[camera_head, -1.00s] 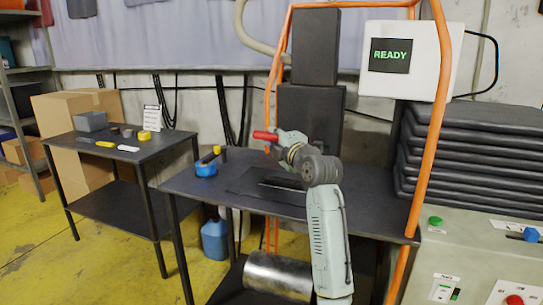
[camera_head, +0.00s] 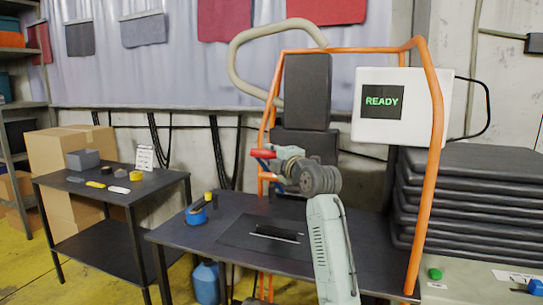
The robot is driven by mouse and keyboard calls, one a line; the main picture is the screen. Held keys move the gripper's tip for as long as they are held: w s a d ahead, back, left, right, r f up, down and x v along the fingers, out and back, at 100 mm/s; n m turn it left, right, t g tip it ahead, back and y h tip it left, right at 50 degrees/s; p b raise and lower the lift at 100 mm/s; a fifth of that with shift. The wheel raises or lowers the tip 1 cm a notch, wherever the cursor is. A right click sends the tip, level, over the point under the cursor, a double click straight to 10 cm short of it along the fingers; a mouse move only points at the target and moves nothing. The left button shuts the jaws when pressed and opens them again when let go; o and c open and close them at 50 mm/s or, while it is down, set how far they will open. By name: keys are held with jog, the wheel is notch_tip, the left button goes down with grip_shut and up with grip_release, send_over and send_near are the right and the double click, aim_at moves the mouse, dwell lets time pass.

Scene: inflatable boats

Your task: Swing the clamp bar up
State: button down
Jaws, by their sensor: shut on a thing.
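A red handle (camera_head: 263,153), which seems to be part of the clamp bar, is at my gripper (camera_head: 270,162), left of the dark press blocks. My gripper is shut on this handle, well above the table. Its fingertips are small and partly hidden, and the rest of the bar cannot be made out behind my wrist. Below, a dark flat plate (camera_head: 246,231) with a black strip (camera_head: 277,233) lies on the black table (camera_head: 215,237).
An orange frame (camera_head: 430,170) stands around the press, with a white box (camera_head: 430,100) reading READY. Black stacked pads (camera_head: 475,205) are at right. A side table (camera_head: 90,202) holds small items.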

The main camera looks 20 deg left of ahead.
jog(key=c, duration=1.4)
grip_release()
jog(key=shift+d+r, duration=0.15)
jog(key=shift+r, duration=0.3)
jog(key=shift+f, duration=0.1)
jog(key=v, duration=1.2)
